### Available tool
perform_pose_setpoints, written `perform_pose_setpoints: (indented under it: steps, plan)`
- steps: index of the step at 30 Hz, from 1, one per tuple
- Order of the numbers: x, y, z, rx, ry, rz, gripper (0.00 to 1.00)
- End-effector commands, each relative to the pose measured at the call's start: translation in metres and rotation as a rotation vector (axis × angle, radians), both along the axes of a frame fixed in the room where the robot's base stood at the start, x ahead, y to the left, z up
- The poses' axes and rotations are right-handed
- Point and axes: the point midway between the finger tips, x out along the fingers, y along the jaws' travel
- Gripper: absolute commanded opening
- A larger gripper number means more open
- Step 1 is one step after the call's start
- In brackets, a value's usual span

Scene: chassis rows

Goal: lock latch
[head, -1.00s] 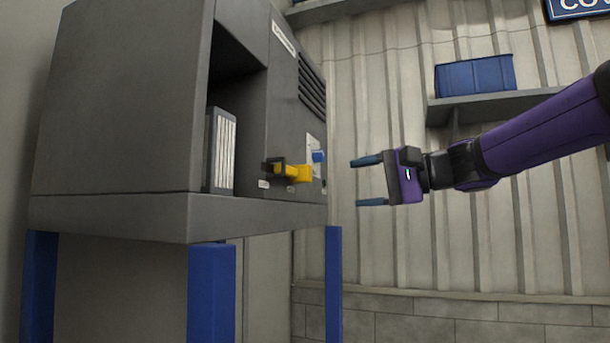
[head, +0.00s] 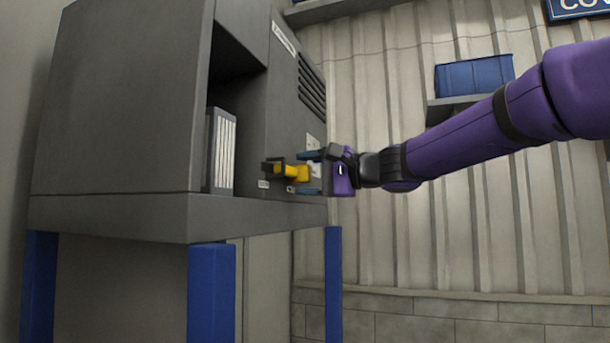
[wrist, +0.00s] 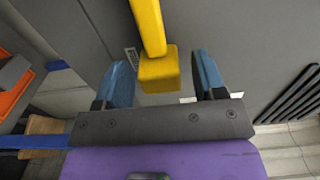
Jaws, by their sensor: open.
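The latch is a yellow lever (head: 291,172) with a dark end piece (head: 270,168), on the front of a grey cabinet (head: 120,110). In the wrist view the yellow lever (wrist: 148,30) ends in a block (wrist: 158,72). My gripper (head: 302,173) is at the cabinet front, its blue fingers above and below the lever's right end. In the wrist view my gripper (wrist: 161,65) is open, with the block between its fingers and a visible gap on each side. The small blue knob beside the lever is hidden by my gripper.
A white-striped module (head: 222,150) stands in the cabinet's open bay. Vent slots (head: 312,90) are above the lever. A shelf with a blue crate (head: 475,76) hangs on the back wall. An orange bin (wrist: 15,90) shows at the left of the wrist view.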

Motion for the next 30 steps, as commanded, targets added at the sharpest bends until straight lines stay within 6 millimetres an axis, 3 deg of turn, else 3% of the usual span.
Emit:
perform_pose_setpoints:
  steps: [11,19,25,30]
  plan:
    - [0.002,0.005,0.0,0.0,0.0,0.0,0.64]
    - [0.002,0.005,0.0,0.0,0.0,0.0,0.02]
    - [-0.008,0.009,0.0,0.0,0.0,0.002,0.0]
    - [-0.043,0.023,0.001,0.001,-0.001,0.003,0.0]
